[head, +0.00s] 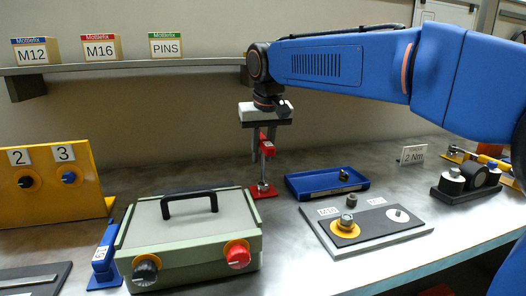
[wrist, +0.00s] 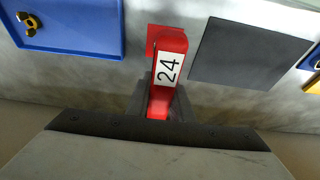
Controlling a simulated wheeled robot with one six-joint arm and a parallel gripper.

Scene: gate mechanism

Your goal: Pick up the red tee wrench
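The red tee wrench (head: 267,147) stands upright on a small red base plate (head: 262,191) near the middle of the bench. In the wrist view its red handle (wrist: 168,70) carries a white label reading 24. My gripper (head: 264,150) points down over the wrench, with its fingers on both sides of the handle. The wrist view shows the handle's near end between the dark fingers (wrist: 160,100). I cannot tell whether the fingers touch the handle or leave small gaps. The wrench's lower part is thin and grey.
A green-grey box (head: 185,236) with a black handle stands in front left, beside a blue labelled piece (head: 105,258). A blue tray (head: 327,184) and a plate with fittings (head: 366,232) lie to the right. A yellow panel (head: 50,187) stands at left. A shelf (head: 130,65) runs behind.

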